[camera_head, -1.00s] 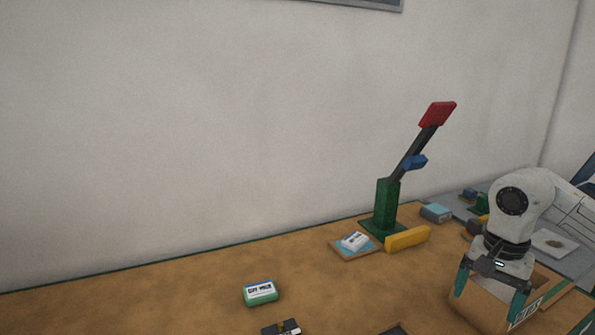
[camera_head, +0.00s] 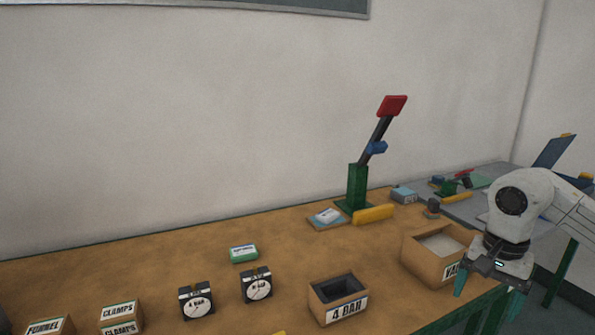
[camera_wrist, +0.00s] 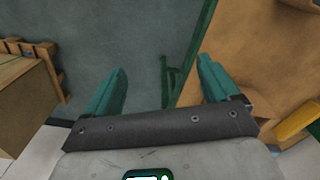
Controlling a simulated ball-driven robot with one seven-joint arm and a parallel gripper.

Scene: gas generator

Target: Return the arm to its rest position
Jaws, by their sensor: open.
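My gripper (camera_head: 487,283) hangs at the right of the head view, fingers pointing down, at the near right edge of the workbench (camera_head: 120,255). Its two teal fingers are apart and nothing is between them. In the wrist view my gripper (camera_wrist: 160,88) is also open and empty, with the dark floor and a green table leg beyond it. Part of my white arm shows at the right of the head view.
An open carton (camera_head: 425,265) stands close left of my gripper. A grey table (camera_head: 490,190) lies behind.

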